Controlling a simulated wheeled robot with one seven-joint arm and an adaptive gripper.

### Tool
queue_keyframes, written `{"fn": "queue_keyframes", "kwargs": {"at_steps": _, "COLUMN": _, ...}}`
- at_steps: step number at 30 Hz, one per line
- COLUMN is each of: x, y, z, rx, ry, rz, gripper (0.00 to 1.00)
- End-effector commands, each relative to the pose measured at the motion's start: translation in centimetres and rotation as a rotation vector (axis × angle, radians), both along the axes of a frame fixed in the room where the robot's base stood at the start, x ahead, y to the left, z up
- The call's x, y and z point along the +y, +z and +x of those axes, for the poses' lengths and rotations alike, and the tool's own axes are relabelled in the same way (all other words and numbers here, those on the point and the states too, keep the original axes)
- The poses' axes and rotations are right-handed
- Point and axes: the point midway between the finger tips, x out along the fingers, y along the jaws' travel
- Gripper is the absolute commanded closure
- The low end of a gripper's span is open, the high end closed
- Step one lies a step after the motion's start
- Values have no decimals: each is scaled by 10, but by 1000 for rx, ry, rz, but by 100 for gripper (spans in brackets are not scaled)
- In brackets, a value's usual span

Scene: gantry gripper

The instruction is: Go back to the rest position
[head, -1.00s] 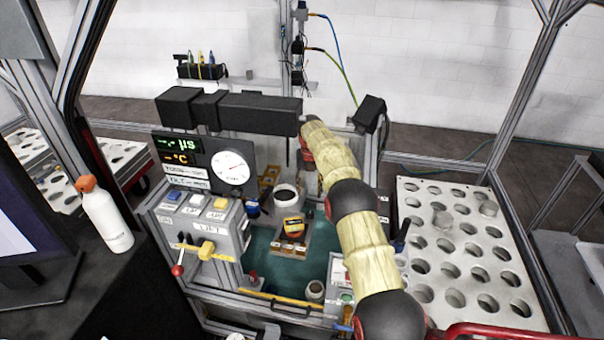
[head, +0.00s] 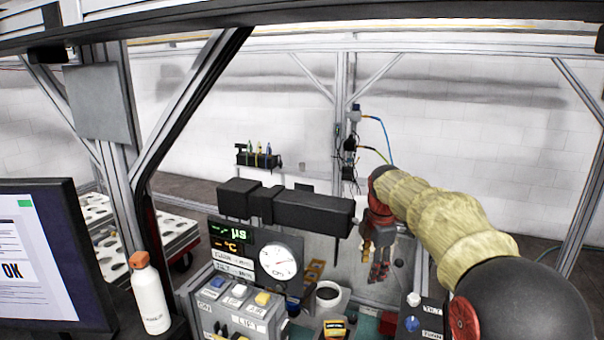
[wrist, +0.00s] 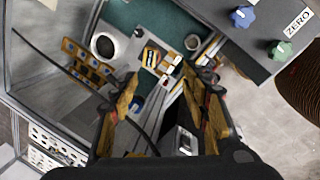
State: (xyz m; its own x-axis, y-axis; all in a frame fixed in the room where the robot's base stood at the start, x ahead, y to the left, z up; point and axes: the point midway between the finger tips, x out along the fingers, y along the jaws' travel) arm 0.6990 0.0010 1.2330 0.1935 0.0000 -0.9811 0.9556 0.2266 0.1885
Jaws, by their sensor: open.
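My gripper (head: 380,268) hangs at the end of my arm in the head view, to the right of the black gantry bar. In the wrist view my gripper (wrist: 160,100) shows its two yellow-padded fingers spread apart with nothing held between them. Below and beyond the fingers is the teal work floor (wrist: 125,14) of the machine, with a white cup-like vessel (wrist: 106,45) and a small yellow-and-black device (wrist: 150,56). In the head view the vessel (head: 328,294) stands left of my gripper, apart from it.
The black gantry bar (head: 312,212) lies close left of my gripper. A panel with a round dial (head: 281,262) and a button box (head: 238,298) stand further left. An orange-capped bottle (head: 149,300) and a monitor (head: 50,260) are at far left. A knob panel (wrist: 262,30) shows in the wrist view.

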Motion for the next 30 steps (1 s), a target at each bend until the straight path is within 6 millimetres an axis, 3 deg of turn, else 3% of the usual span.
{"fn": "queue_keyframes", "kwargs": {"at_steps": 6, "x": 0, "y": 37, "z": -72, "rx": -54, "ry": -301, "rz": 68, "gripper": 54}}
{"fn": "queue_keyframes", "kwargs": {"at_steps": 15, "x": 0, "y": 59, "z": -182, "rx": -126, "ry": -749, "rz": 201, "gripper": 54}}
{"fn": "queue_keyframes", "kwargs": {"at_steps": 23, "x": -1, "y": 47, "z": -278, "rx": -177, "ry": -1132, "rz": 344, "gripper": 54}}
{"fn": "queue_keyframes", "kwargs": {"at_steps": 30, "x": -1, "y": 15, "z": -357, "rx": -206, "ry": -1465, "rz": 493, "gripper": 54}}
